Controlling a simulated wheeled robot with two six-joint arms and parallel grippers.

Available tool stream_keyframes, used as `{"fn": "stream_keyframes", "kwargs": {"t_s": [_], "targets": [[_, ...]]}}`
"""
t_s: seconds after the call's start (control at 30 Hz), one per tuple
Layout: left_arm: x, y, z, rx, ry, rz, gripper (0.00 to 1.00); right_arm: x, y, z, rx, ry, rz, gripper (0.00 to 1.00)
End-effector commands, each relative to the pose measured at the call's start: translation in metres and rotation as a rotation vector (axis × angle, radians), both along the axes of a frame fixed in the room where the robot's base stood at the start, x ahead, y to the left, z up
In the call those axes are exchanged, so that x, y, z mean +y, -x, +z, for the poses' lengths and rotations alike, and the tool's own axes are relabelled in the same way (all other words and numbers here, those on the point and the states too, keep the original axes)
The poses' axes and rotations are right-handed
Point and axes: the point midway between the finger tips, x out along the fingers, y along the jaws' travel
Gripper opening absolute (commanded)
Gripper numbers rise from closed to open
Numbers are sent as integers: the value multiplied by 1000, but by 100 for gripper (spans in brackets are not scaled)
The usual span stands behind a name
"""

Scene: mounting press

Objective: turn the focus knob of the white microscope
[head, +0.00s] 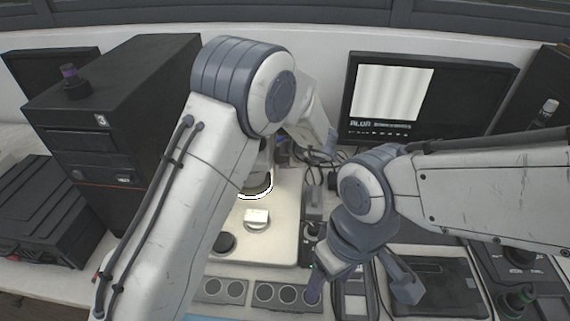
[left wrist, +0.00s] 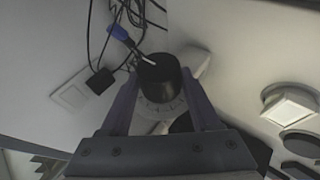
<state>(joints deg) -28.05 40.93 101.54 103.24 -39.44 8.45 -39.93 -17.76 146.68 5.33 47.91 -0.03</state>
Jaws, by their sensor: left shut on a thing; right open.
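The white microscope's base (head: 284,215) stands in the middle of the bench in the head view. Its upper part is mostly hidden behind my left arm. In the left wrist view, the black focus knob (left wrist: 160,72) with a pale graduated ring lies between the fingers of my left gripper (left wrist: 160,98), which is shut on it. In the head view my left gripper is largely hidden behind its own arm and wrist, near the microscope's right side. The knob cannot be made out there. My right gripper (head: 360,287) is open and empty above the bench front, right of the microscope.
A black cabinet marked 3 (head: 110,120) stands at the left. A monitor (head: 425,100) stands at the back right. Round-welled grey blocks (head: 250,292) lie in front of the microscope. Cables (left wrist: 100,40) run close to the knob. A black tablet-like panel (head: 435,270) lies at right.

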Motion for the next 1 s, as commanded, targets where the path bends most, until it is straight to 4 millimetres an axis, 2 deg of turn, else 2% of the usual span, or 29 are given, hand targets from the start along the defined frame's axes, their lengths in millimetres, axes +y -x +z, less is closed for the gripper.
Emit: {"fn": "stream_keyframes", "kwargs": {"t_s": [0.1, 0.57, 0.6, 0.63, 0.67, 1.0], "targets": [[1, 1, -2, -15, -2, 2, 7, 0, 0, -8, 0, 0, 0, 70], [1, 1, 0, -23, -4, 2, 7, 0, 0, -8, 0, 0, 0, 70], [1, 1, 0, -23, -4, 2, 78, 0, 0, -8, 0, 0, 0, 70], [1, 1, 0, -23, -3, 2, 90, 0, 0, -8, 0, 0, 0, 70], [1, 1, 0, -23, -3, 2, 93, 0, 0, -8, 0, 0, 0, 70], [-1, 2, 2, -24, -1, 1, 93, 0, 0, -9, 0, 0, 0, 70]]}}
